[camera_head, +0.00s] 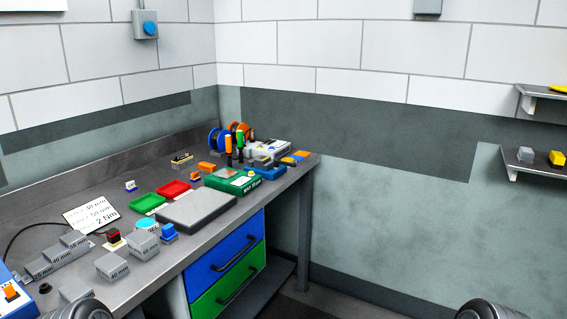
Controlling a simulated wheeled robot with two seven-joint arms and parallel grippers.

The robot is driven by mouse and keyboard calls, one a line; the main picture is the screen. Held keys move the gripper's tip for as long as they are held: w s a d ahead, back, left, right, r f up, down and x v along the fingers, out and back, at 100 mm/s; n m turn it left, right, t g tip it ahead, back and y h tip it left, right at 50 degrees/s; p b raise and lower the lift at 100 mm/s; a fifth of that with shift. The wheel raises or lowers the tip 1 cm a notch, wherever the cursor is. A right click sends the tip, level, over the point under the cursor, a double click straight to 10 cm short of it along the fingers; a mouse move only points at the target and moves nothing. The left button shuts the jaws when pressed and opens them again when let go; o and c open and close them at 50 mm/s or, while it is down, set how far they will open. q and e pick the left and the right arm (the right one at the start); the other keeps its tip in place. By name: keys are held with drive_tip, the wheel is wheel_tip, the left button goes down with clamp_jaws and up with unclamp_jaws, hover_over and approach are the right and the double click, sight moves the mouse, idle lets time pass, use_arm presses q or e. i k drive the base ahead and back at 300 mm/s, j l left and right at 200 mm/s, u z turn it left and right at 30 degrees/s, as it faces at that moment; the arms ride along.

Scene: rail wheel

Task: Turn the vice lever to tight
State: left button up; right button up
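I cannot clearly pick out a vice or its lever; things on the bench are small in this view. A low blue object (267,172) with dark parts sits near the far right end of the workbench (150,283), behind a green case (233,182); I cannot tell whether it is the vice. No lever position can be read. Dark rounded parts of my own arms show at the bottom edge, left and right. No gripper fingers show.
A grey flat plate (197,209), a green tray (148,203), a red tray (174,189) and several marked grey blocks (113,267) crowd the bench. Blue (224,256) and green (228,294) drawers are below. Two wall shelves (535,163) are at right. Floor right of the bench looks clear.

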sight(276, 162)
drive_tip(key=i+l+u, duration=0.1)
drive_tip(key=i+l, duration=0.2)
drive_tip(key=i+l+u, duration=0.15)
drive_tip(key=i+l, duration=0.15)
drive_tip(key=i+l+u, duration=0.1)
drive_tip(key=i+l, duration=0.15)
drive_tip(key=l, duration=0.2)
drive_tip(key=i+l+u, duration=0.1)
drive_tip(key=i+l, duration=0.2)
drive_tip(key=l, duration=0.15)
drive_tip(key=i+l+u, duration=0.15)
drive_tip(key=l, duration=0.25)
drive_tip(key=i+l+u, duration=0.1)
drive_tip(key=i+l, duration=0.2)
drive_tip(key=l, duration=0.15)
drive_tip(key=i+l+u, duration=0.1)
drive_tip(key=l, duration=0.4)
drive_tip(key=i+l+u, duration=0.1)
drive_tip(key=i+l, duration=0.2)
drive_tip(key=l, duration=0.2)
